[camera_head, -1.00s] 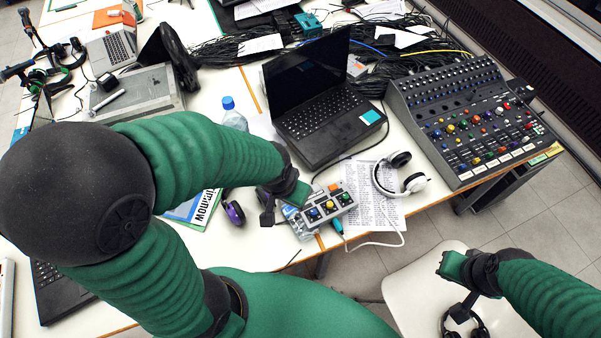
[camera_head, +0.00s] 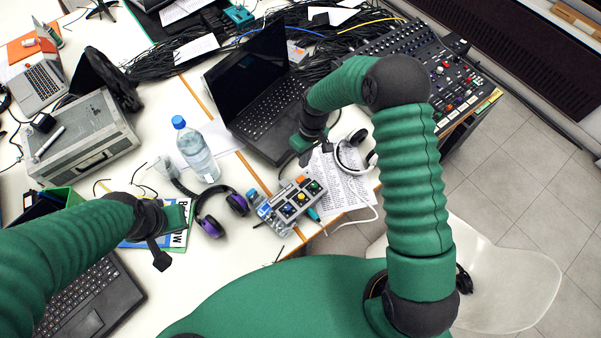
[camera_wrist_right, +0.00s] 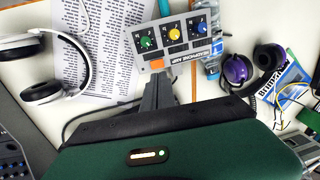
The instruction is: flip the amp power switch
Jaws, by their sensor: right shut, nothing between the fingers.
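The headphone amp (camera_head: 288,208) is a grey box with green, yellow and blue knobs and an orange power switch (camera_head: 300,180). It lies near the table's front edge. In the right wrist view the amp (camera_wrist_right: 187,55) is at the top centre, with the orange switch (camera_wrist_right: 157,64) just beyond the fingertips. My right gripper (camera_head: 303,150) is shut and empty, above the table behind the amp; its fingers (camera_wrist_right: 158,82) point towards the switch, and contact cannot be told. My left gripper (camera_head: 182,216) is to the left, over a magazine; its jaws are unclear.
A mixer (camera_head: 458,85) is at the back right.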

